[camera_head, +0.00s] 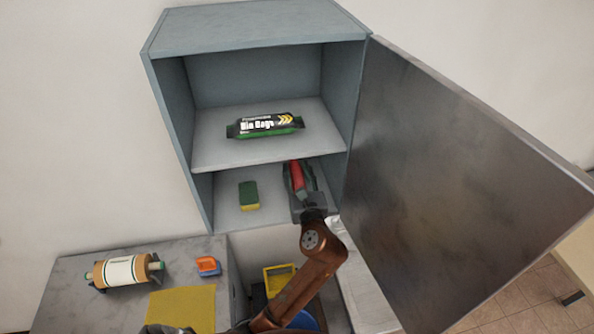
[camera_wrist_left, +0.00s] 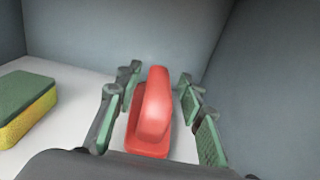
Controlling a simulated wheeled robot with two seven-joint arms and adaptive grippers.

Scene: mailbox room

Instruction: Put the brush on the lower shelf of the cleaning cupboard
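The cleaning cupboard (camera_head: 205,160) is open, with its door (camera_head: 450,190) swung out to the right. The red brush (camera_head: 297,176) is in the lower compartment, at the right of the lower shelf (camera_head: 228,212). My left gripper (camera_head: 303,180) reaches into that compartment around the brush. In the left wrist view the brush (camera_wrist_left: 152,115) stands between the spread fingers (camera_wrist_left: 160,112), with a visible gap on both sides. It appears to rest on the shelf; its underside is hidden. My right gripper is not clearly visible.
A green and yellow sponge (camera_head: 249,196) sits left of the brush. A bin bag roll (camera_head: 265,125) lies on the upper shelf. The counter (camera_head: 75,275) holds a paper roll (camera_head: 125,270), an orange and blue item (camera_head: 207,265) and a yellow cloth (camera_head: 185,307). A yellow container (camera_head: 279,278) is below.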

